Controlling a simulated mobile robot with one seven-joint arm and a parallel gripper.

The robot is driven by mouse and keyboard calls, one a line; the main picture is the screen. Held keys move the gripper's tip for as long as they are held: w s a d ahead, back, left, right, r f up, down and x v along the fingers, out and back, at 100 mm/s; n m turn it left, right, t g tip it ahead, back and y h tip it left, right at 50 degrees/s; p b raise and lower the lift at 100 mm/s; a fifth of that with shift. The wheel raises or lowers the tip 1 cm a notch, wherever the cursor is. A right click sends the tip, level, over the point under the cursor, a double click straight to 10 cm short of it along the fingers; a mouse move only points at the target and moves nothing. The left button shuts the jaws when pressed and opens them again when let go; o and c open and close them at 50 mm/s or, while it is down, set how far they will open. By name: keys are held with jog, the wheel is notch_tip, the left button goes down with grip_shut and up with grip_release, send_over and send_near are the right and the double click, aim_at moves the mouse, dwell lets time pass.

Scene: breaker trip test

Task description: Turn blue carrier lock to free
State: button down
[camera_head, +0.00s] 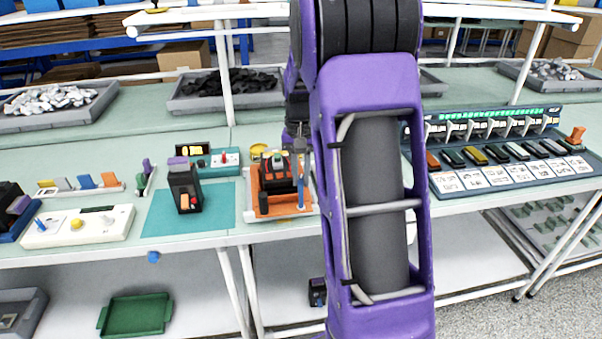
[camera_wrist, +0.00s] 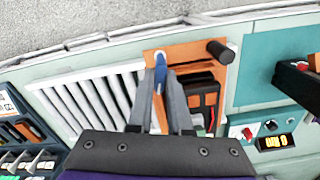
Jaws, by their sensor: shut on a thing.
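The blue carrier lock (camera_wrist: 161,70) is a small blue lever at the edge of the orange carrier (camera_wrist: 187,51), in the wrist view. It also shows in the head view (camera_head: 301,192). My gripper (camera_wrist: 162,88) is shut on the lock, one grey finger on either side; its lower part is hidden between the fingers. In the head view my gripper (camera_head: 301,160) comes down at the carrier's right side. A black breaker (camera_head: 274,174) sits in the carrier, partly hidden by my gripper. A black knob (camera_wrist: 220,51) stands at the carrier's corner.
Left of the carrier, a teal mat (camera_head: 222,203) bears another black breaker (camera_head: 184,188). A white slotted rack (camera_wrist: 82,103) lies on the carrier's other side in the wrist view. A row of breakers and cards (camera_head: 500,165) stands at right. My arm hides the middle.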

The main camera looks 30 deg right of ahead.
jog(key=shift+n, duration=1.5)
jog(key=shift+p, duration=0.3)
jog(key=c, duration=0.8)
grip_release()
jog(key=shift+c, duration=0.2)
notch_tip(320, 180, up, 18)
jog(key=shift+f+p, duration=0.25)
jog(key=shift+p, duration=0.2)
